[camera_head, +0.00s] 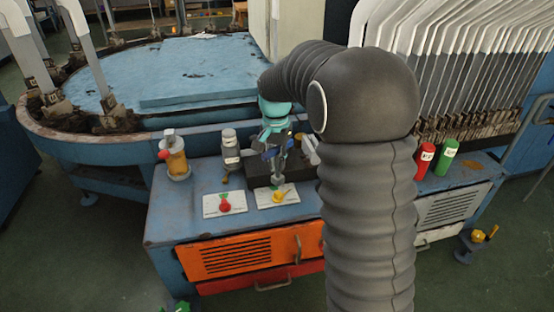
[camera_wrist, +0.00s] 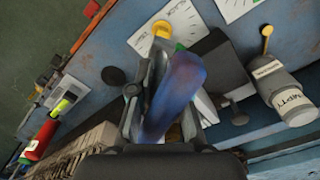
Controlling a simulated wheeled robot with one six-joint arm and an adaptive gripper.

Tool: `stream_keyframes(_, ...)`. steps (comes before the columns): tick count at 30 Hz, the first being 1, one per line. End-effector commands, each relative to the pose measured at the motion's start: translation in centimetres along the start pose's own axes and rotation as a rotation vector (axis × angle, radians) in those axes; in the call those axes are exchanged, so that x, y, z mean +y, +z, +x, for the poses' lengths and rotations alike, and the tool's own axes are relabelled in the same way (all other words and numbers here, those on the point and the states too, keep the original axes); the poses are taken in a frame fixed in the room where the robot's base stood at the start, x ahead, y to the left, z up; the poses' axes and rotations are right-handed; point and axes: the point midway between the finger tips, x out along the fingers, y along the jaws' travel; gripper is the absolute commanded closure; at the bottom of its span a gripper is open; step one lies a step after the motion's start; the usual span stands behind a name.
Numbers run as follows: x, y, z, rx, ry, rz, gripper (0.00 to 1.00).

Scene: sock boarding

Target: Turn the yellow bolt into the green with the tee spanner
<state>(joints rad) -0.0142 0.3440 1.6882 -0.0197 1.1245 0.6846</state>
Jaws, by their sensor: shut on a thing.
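My gripper (camera_head: 277,142) is shut on the blue handle of the tee spanner (camera_wrist: 172,98), above the front of the blue bench. The spanner's grey shaft (camera_head: 277,172) points down toward the yellow bolt (camera_head: 279,196). That bolt sits on a white dial card and also shows in the wrist view (camera_wrist: 162,28). A bit of green (camera_wrist: 180,47) shows beside the bolt there; most of the green mark is hidden. I cannot tell whether the spanner's end touches the bolt.
A second white card with a red bolt (camera_head: 225,205) lies to the left. A dark block (camera_head: 240,172) is close behind the spanner. Red (camera_head: 425,160) and green (camera_head: 445,158) bottles stand right.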

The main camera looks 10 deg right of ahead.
Motion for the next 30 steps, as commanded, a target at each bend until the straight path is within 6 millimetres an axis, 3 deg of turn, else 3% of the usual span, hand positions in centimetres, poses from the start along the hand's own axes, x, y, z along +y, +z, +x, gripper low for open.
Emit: stream_keyframes(30,-0.1,0.0,4.4,0.000,0.000,0.000,1.00)
